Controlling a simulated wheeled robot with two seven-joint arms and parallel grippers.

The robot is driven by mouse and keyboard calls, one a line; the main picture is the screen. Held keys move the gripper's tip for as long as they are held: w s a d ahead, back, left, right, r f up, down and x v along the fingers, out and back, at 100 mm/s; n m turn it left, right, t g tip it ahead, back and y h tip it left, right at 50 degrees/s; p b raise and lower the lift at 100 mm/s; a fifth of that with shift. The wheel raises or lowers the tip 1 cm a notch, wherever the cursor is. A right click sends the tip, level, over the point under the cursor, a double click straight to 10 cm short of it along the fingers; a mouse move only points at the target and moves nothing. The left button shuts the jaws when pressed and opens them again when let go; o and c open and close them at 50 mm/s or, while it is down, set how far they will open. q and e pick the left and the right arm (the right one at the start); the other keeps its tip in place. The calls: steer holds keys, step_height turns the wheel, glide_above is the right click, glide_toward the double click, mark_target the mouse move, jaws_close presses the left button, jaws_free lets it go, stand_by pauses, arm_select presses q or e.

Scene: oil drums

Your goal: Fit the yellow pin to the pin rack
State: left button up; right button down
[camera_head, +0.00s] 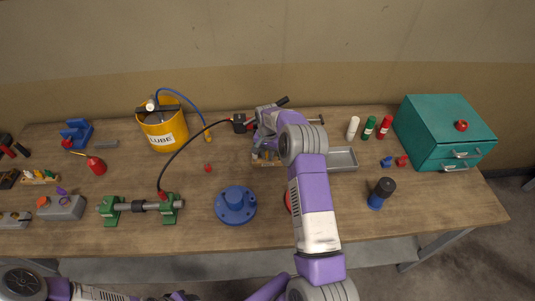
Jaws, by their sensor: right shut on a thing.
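A small light-wood block (268,163), which looks like the pin rack, lies at mid-table, partly covered by my right arm. Small upright pieces show at its left end, too small to tell apart. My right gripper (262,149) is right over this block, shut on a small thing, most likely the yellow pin. The pin itself is hidden by the gripper and wrist, and I cannot tell whether it touches the block. My left arm shows along the bottom left edge; its gripper (180,296) is barely in the picture and its jaws cannot be made out.
A yellow LUBE bucket (163,130) and a black hose stand left of my right gripper. A blue flanged part (236,205) is in front, a grey tray (342,159) to the right. A teal drawer box (443,133) fills the right end. Another small pin holder (40,180) is far left.

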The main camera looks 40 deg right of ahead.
mark_target(267, 153)
steer(key=c, duration=0.9)
jaws_free()
steer(key=shift+r, duration=3.75)
